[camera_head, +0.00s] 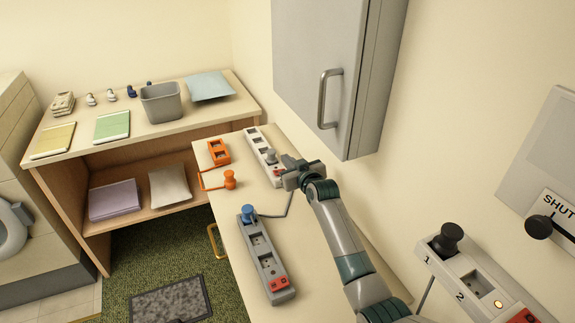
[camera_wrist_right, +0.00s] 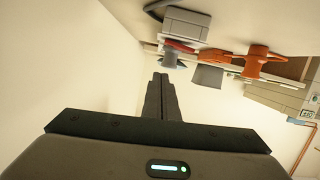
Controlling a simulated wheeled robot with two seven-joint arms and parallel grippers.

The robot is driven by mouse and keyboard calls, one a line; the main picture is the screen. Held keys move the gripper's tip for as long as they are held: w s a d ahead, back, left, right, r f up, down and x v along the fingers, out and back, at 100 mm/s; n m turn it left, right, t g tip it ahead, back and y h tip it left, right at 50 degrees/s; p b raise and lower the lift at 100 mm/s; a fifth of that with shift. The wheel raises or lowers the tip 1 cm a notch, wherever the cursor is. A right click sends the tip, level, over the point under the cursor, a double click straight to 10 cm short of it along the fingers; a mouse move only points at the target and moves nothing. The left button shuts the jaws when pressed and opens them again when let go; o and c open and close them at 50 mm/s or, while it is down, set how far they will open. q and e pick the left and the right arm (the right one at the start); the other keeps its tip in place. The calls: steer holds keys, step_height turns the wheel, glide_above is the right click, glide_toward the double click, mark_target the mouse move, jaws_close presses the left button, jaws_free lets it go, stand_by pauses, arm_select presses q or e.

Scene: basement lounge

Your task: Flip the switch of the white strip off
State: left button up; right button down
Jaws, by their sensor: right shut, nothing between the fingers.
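The white strip (camera_head: 254,141) lies along the wall side of the narrow counter, below the grey cabinet, with dark sockets along it. A small reddish part, perhaps its switch, shows at its near end beside my right gripper (camera_head: 285,168). Whether it is on or off is too small to tell. The gripper is shut and empty, just right of the strip's near end, partly covering the area. I cannot tell whether it touches. In the right wrist view its shut fingers (camera_wrist_right: 160,95) point ahead with nothing between them. My left gripper is not in view.
A grey strip (camera_head: 260,247) with a blue plug (camera_head: 248,213) and red switch lies nearer. An orange strip (camera_head: 218,151) and orange plug (camera_head: 229,180) lie left of the white strip. The grey cabinet (camera_head: 320,70) overhangs the counter. A wall-side strip (camera_head: 470,265) is at right.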

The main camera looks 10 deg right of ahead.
steer(key=p+v, duration=0.8)
steer(key=v, duration=0.2)
steer(key=shift+d, duration=0.2)
stand_by(0.4)
